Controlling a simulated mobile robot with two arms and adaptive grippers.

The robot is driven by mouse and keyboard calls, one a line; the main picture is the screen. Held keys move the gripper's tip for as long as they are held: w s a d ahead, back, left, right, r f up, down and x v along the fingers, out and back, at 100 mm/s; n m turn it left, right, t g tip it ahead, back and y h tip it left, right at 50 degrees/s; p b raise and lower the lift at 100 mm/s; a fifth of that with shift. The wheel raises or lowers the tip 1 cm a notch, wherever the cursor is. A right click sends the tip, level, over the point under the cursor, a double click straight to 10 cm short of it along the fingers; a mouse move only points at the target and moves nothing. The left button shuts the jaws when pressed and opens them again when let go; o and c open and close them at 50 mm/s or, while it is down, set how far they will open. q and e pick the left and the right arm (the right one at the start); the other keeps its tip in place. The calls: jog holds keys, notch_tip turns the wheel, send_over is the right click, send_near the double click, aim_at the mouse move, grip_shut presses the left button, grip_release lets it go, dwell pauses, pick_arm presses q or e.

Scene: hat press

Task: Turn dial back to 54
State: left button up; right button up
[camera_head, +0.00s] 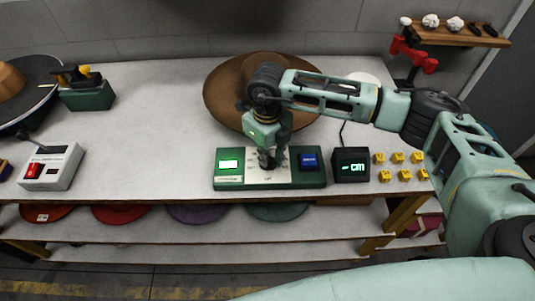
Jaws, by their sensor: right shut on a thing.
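A green control box (296,182) with a pale middle plate stands near the table's front edge. It has a lit green display (230,164) on its left and a blue button or panel (309,160) on its right. My right gripper (267,162) points down over the middle plate and is shut on the dial there. The gripper hides the dial and most of its scale, so its setting cannot be read. A black box (350,165) with glowing green characters stands to the right of the control box. My left gripper is not in view.
A brown hat (222,95) lies behind my right gripper. Several small yellow blocks (398,158) lie at the right. A white box with a red switch (51,167) stands at the left. Colored hats lie on the shelf (180,235) below. The table's left middle (150,140) is clear.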

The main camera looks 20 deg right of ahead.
grip_shut()
jog(key=shift+w+f+n+b, duration=0.15)
jog(key=shift+n+b, duration=0.35)
jog(key=shift+b, duration=0.4)
jog(key=n+b, duration=0.7)
jog(key=b, duration=0.2)
jog(key=shift+n, duration=0.3)
jog(key=shift+n+b, duration=1)
jog(key=shift+b, duration=0.15)
jog(key=shift+r+n+b, duration=0.2)
jog(key=shift+n+b, duration=0.5)
jog(key=shift+n, duration=0.2)
jog(key=o, duration=0.8)
grip_release()
